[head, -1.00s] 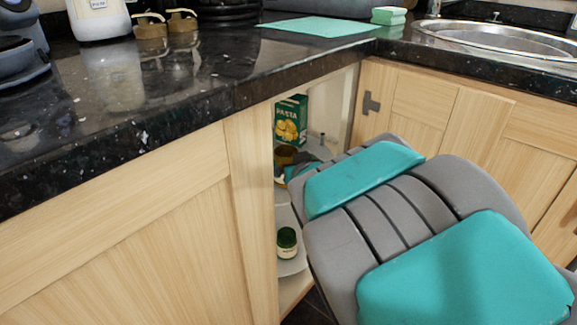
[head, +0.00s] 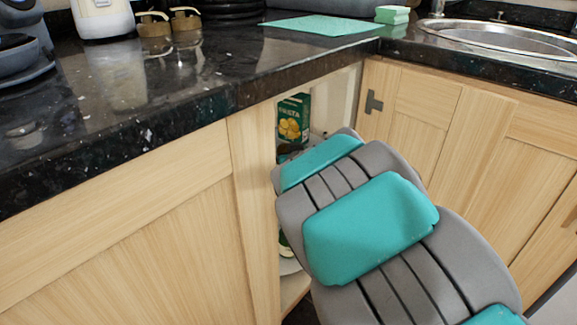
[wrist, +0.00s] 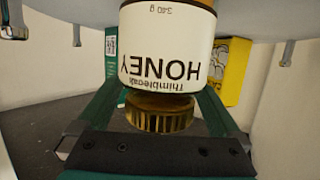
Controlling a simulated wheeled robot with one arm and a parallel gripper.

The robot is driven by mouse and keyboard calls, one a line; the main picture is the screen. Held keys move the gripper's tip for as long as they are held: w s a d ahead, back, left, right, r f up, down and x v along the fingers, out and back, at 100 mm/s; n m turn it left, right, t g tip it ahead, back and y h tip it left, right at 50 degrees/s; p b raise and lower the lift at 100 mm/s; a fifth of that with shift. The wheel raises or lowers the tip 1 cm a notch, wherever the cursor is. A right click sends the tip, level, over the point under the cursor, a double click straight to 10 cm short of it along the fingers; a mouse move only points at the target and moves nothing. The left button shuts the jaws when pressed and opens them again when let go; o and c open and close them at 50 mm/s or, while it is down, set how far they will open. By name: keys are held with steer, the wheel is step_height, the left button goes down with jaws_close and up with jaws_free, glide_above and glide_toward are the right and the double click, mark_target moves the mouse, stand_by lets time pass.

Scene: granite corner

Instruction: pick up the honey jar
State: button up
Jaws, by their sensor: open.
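The honey jar (wrist: 165,50) fills the upper middle of the wrist view, upside down in that picture, with a white "HONEY" label and a gold ribbed lid (wrist: 162,115). My gripper (wrist: 163,98) is open, with one green finger on each side of the jar's lid end. I cannot tell whether either finger touches the jar. In the head view my arm reaches into the open corner cabinet and hides the gripper and the honey jar.
A green pasta box (head: 293,122) stands in the cabinet behind my arm. A dark green jar (head: 285,243) shows partly on the lower shelf. The cabinet's wooden front (head: 252,200) and the granite counter edge (head: 240,92) border the opening.

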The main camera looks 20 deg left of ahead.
steer(key=shift+c, duration=0.2)
jaws_close()
stand_by(0.5)
